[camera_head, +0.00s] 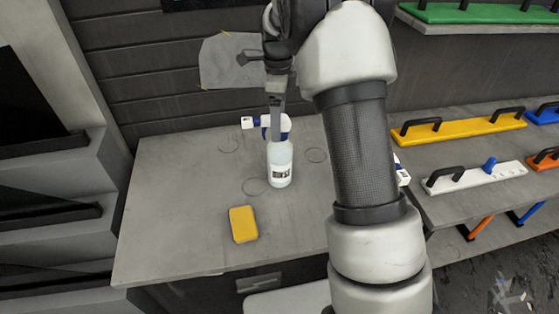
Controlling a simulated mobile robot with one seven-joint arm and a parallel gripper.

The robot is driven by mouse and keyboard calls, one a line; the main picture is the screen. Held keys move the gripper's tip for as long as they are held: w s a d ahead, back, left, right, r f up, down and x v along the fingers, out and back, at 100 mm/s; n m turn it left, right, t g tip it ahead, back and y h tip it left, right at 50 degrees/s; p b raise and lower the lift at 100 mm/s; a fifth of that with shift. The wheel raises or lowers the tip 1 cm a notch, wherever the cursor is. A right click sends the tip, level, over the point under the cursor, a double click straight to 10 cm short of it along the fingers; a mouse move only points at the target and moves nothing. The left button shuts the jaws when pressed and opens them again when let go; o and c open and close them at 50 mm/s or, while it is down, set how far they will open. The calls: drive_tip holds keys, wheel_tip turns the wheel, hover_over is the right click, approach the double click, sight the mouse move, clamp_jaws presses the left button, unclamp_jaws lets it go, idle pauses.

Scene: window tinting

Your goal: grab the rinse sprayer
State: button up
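A clear spray bottle (280,167) with a blue and white head (268,122) and a small label stands upright on the grey worktop. A second blue and white sprayer head (402,173) shows at the right edge of my arm, with its body hidden behind the arm. The label is too small to read, so I cannot tell which one is the rinse sprayer. My gripper (277,112) points down at the first bottle's head and overlaps it in the picture. Its fingers are seen edge-on, and I cannot tell whether they touch or grip the bottle.
A yellow sponge (243,224) lies on the worktop (170,235) in front of the bottle. A grey sheet (228,62) is on the back wall. Shelves at right hold yellow (459,129) and white (474,178) handled tools. The worktop's left side is clear.

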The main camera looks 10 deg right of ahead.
sight(275, 152)
wheel_tip(275, 152, down, 3)
drive_tip(key=shift+s+f+p, duration=0.15)
drive_tip(key=shift+f+p, duration=0.05)
drive_tip(key=shift+f, duration=1.1)
drive_tip(key=shift+s+f+p, duration=0.1)
drive_tip(key=shift+f+p, duration=0.1)
drive_tip(key=shift+f, duration=1.1)
drive_tip(key=c, duration=2)
drive_tip(key=shift+w+r, duration=0.1)
drive_tip(key=shift+r, duration=0.05)
drive_tip(key=shift+c, duration=0.5)
